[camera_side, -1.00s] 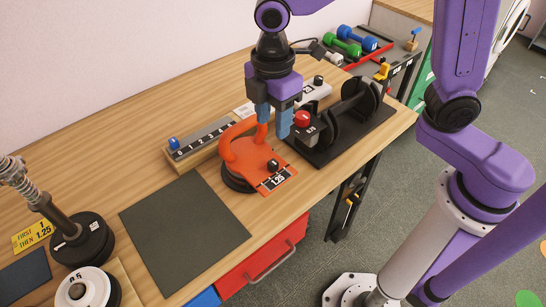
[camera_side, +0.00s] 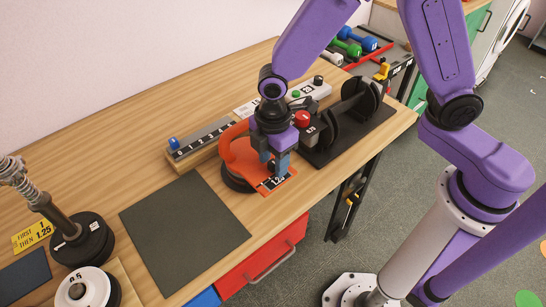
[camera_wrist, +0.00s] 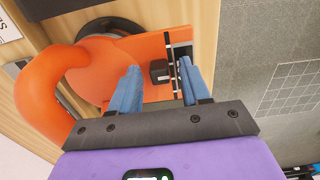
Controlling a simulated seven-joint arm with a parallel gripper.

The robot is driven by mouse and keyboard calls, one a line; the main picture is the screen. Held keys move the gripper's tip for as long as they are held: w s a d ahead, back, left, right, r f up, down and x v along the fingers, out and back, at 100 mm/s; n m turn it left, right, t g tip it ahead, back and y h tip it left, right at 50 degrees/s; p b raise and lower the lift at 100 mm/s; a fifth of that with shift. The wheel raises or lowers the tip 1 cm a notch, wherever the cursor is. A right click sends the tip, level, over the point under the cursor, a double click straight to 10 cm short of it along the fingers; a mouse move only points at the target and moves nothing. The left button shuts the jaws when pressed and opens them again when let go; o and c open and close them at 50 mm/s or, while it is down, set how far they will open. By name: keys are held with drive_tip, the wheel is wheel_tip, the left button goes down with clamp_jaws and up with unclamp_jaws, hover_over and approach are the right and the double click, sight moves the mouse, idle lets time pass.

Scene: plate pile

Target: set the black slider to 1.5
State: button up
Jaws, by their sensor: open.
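The black slider (camera_wrist: 159,71) is a small dark block on the orange device in the wrist view, beside a dark scale strip with white marks. The orange device (camera_side: 238,154) with its curved handle sits on the wooden table, its plate showing part of a "1.25" label (camera_side: 279,181) in the side view. My gripper (camera_wrist: 160,80) is open over the plate, with the black slider between its blue fingers and no clear contact. In the side view my gripper (camera_side: 274,170) hides the slider.
A dark mat (camera_side: 185,235) lies left of the device. A wooden rail with a blue knob and number scale (camera_side: 205,138) stands behind it. A black rack with dark discs (camera_side: 350,120) and a red button (camera_side: 302,118) stand to the right. The table's front edge is close.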

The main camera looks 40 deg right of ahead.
clamp_jaws()
drive_tip(key=shift+d, duration=1.35)
unclamp_jaws()
drive_tip(key=shift+r, duration=0.1)
wheel_tip(320, 180, up, 17)
drive_tip(key=shift+r, duration=0.15)
